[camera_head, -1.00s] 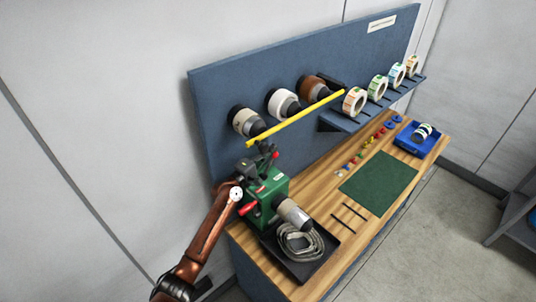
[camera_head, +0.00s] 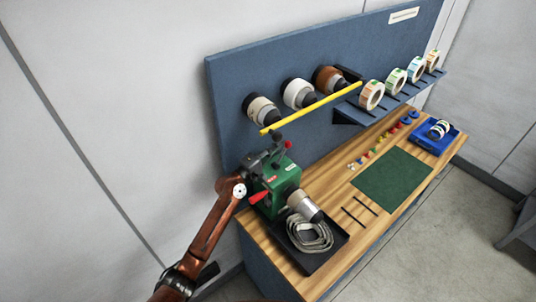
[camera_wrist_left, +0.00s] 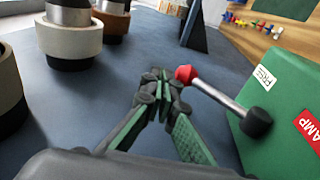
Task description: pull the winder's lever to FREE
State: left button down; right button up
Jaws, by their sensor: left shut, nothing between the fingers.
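The green winder (camera_head: 284,180) stands at the left end of the wooden bench. Its lever has a red ball knob (camera_head: 288,144). In the left wrist view the red knob (camera_wrist_left: 186,75) tops a metal rod (camera_wrist_left: 218,97) that runs from a black pivot (camera_wrist_left: 256,122) on the green housing (camera_wrist_left: 285,95). A white FREE label (camera_wrist_left: 264,78) and a red label (camera_wrist_left: 309,129), partly cut off and reading "AMP", lie beside it. My left gripper (camera_head: 274,144) is shut and empty. Its fingertips (camera_wrist_left: 160,82) are just left of the knob; I cannot tell whether they touch.
A red handle (camera_head: 260,197) sticks out of the winder's front. A black tray (camera_head: 318,256) with coiled strip is below its spindle. A blue panel (camera_head: 235,85) with a yellow bar (camera_head: 312,108) and several rolls stands behind. A green mat (camera_head: 392,180) lies to the right.

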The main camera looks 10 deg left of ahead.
pick_arm(q)
jog(key=v, duration=0.7)
jog(key=shift+s+a, duration=0.25)
jog(key=shift+d+f, duration=0.1)
